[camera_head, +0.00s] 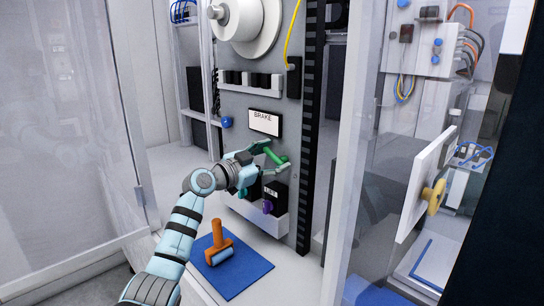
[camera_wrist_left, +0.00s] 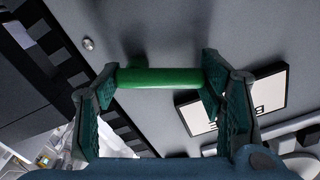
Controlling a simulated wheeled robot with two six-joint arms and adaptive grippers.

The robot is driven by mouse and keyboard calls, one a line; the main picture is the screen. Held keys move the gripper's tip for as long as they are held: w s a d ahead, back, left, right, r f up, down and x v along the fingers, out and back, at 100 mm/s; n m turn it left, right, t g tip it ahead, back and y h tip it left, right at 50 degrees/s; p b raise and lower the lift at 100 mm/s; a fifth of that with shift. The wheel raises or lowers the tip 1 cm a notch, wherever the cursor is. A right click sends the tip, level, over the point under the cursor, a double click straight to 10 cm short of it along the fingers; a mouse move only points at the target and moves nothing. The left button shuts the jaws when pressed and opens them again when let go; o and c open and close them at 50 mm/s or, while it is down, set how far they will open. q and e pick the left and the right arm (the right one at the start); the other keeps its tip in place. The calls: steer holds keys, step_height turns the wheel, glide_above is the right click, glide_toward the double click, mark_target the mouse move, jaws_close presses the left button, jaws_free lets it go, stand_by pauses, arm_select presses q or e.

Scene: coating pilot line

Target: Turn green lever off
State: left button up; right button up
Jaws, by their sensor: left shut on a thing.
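The green lever (camera_head: 273,154) is on the grey machine panel, just below the white sign reading BRAKE (camera_head: 265,123). My left gripper (camera_head: 262,160) reaches it from the left and is shut on it. In the left wrist view the green lever's bar (camera_wrist_left: 158,78) spans between the two dark teal fingers, which touch its ends. The gripper hides part of the lever in the head view. My right gripper is in neither view.
A black box with a purple knob (camera_head: 267,207) sits below the lever. Clear panels flank the bay, and a white plate with a yellow knob (camera_head: 434,196) is at right.

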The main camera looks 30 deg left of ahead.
arm_select(q)
steer(key=n, duration=0.4)
steer(key=shift+a+f+n+p, duration=0.15)
steer(key=shift+n+p, duration=0.15)
steer(key=shift+n, duration=0.1)
stand_by(0.4)
steer(key=o, duration=0.9)
steer(key=shift+w, duration=0.1)
steer(key=shift+o, duration=1.3)
steer(key=shift+f, duration=0.25)
steer(key=v, duration=1.2)
steer(key=shift+w, duration=0.1)
